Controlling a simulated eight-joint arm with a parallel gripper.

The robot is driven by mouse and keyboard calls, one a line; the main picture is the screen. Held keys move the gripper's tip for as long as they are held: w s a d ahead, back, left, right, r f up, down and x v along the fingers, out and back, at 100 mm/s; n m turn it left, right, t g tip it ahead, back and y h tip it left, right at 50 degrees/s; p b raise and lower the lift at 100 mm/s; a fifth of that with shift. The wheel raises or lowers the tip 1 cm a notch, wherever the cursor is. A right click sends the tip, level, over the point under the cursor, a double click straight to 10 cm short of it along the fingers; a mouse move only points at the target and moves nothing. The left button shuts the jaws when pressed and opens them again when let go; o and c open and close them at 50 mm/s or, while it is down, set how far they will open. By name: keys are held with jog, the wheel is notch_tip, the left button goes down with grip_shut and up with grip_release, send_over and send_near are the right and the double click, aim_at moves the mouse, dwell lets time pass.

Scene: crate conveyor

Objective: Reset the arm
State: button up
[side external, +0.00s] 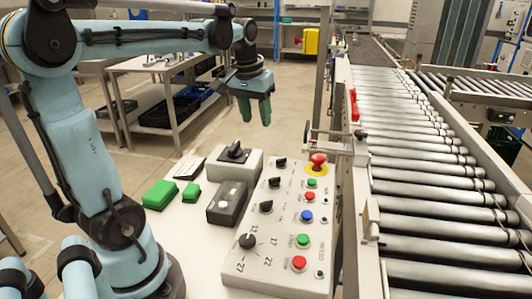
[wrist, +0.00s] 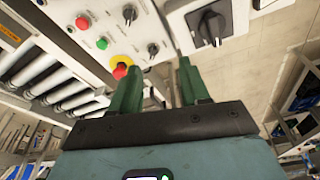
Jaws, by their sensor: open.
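My arm stands at the left in the side external view, bent over the white table. My gripper (side external: 255,110) hangs above the far edge of the table, with green fingers pointing down. In the wrist view my gripper (wrist: 158,82) shows two green fingers spread apart with nothing between them. It touches nothing that I can see. The control panel (side external: 270,245) with buttons and knobs lies on the table, to the right of and below the gripper in the side external view.
A grey box with a black rotary switch (side external: 234,152), a dark box (side external: 228,203) and green blocks (side external: 160,194) sit on the table. A red emergency button (side external: 318,161) tops the panel. The roller conveyor (side external: 430,200) runs along the right and looks empty.

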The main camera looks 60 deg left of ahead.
jog(key=s+d+f+m+t, duration=0.2)
jog(key=d+f+m, duration=0.1)
jog(key=d, duration=0.5)
jog(key=s+d+f+m+t+h, duration=0.1)
jog(key=s+d+f+m+t, duration=0.1)
jog(key=d, duration=0.6)
jog(key=shift+s+d+f+m+t, duration=0.15)
jog(key=shift+s+f+m+t, duration=0.2)
jog(key=shift+s+f, duration=0.55)
